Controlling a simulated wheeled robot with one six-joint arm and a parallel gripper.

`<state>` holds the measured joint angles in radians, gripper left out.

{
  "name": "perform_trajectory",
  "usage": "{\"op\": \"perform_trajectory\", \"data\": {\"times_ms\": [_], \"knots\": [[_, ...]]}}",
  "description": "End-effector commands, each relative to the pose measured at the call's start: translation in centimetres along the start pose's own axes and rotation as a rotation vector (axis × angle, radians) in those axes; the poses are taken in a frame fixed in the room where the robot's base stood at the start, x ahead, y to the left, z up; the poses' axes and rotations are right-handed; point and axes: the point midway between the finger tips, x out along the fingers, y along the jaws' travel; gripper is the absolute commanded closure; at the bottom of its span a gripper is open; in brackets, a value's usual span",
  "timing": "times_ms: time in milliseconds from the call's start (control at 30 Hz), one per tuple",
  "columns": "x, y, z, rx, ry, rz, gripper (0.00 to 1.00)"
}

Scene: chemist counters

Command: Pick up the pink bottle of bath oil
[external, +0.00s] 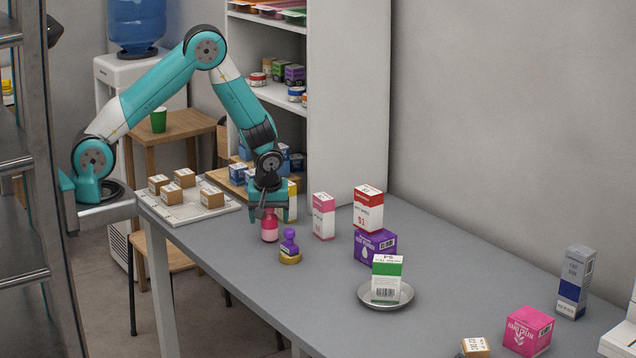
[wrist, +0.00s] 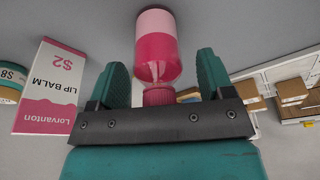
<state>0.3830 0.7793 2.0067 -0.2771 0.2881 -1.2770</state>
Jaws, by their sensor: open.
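The pink bottle of bath oil (external: 270,229) stands upright near the far left part of the grey counter. My gripper (external: 269,211) is right above it, pointing down. In the wrist view the bottle (wrist: 158,45) shows its pink body and darker pink cap, with the cap end between the two fingers of my gripper (wrist: 160,75). The fingers are open, with a gap on each side of the bottle. In the external view the gripper hides the bottle's top.
A purple stamp-like item (external: 289,242) stands close to the bottle's right. A pink-and-white lip balm box (external: 323,216) stands further right and shows in the wrist view (wrist: 50,88). A white tray (external: 190,210) with several small brown boxes lies to the left.

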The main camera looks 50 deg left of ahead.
Motion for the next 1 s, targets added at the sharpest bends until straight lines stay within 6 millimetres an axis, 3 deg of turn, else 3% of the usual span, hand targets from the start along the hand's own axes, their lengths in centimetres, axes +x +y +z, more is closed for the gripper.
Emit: {"op": "perform_trajectory", "data": {"times_ms": [133, 367, 767, 867, 1000], "knots": [[0.0, 0.0, 0.0, 0.000, 0.000, 0.001, 0.26], [0.0, 0.0, 0.0, 0.000, 0.000, 0.001, 0.79], [-0.7, 0.1, -0.2, -0.001, 0.001, 0.003, 0.80], [-1.8, 0.1, -0.5, -0.002, 0.002, 0.005, 0.80], [-4.7, 0.2, -1.4, -0.002, 0.002, 0.008, 0.80]]}}
